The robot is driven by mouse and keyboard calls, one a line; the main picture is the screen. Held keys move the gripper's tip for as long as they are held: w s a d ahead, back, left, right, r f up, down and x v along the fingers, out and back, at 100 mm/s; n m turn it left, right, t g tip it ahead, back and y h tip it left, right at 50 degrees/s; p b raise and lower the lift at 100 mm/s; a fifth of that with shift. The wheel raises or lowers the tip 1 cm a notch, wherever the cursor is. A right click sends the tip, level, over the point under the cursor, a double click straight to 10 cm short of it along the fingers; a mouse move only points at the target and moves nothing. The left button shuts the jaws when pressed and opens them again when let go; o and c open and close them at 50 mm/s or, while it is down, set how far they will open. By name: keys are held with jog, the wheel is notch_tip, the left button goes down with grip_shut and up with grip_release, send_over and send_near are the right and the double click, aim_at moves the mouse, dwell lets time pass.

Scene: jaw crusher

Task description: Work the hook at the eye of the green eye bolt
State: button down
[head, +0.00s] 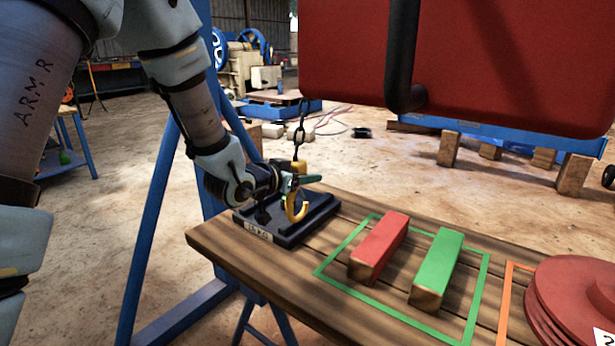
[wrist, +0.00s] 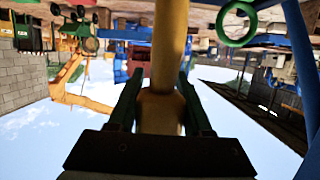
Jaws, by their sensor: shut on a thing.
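The yellow hook (head: 297,210) hangs from a dark chain (head: 299,135) above a dark weight block. My gripper (head: 288,181) is shut on the hook's upper part. In the wrist view, my gripper (wrist: 158,85) has one finger on each side of the yellow hook shank (wrist: 170,45). A green ring, which looks like the eye of the green eye bolt (wrist: 237,24), shows at the upper right of the wrist view, apart from the shank. I cannot tell the eye bolt clearly in the head view. The hook's tip is hidden in the wrist view.
The dark weight block (head: 318,209) rests on the wooden table (head: 225,247). A red block (head: 382,242) and a green block (head: 440,262) lie inside a green outline. Red discs (head: 575,290) stand at the right. A large red panel (head: 480,60) overhangs behind the table.

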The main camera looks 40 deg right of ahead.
jog(key=w+a+p, duration=0.3)
jog(key=w, duration=0.8)
jog(key=shift+a+r, duration=0.15)
jog(key=shift+a, duration=0.15)
dwell(1.2)
jog(key=shift+d, duration=0.1)
jog(key=shift+r+x, duration=0.15)
jog(key=shift+x, duration=0.95)
jog(key=shift+r+x, duration=0.15)
jog(key=shift+x, duration=0.95)
jog(key=shift+d, duration=0.15)
jog(key=shift+w+d, duration=0.25)
jog(key=shift+d, duration=0.5)
jog(key=shift+w+d, duration=0.25)
jog(key=shift+d, duration=0.5)
jog(key=shift+d+r, duration=0.1)
jog(key=shift+r, duration=0.1)
jog(key=shift+w+d+r+p, duration=0.1)
jog(key=shift+d+r+p, duration=0.3)
jog(key=shift+p, duration=0.05)
jog(key=shift+d+r, duration=0.1)
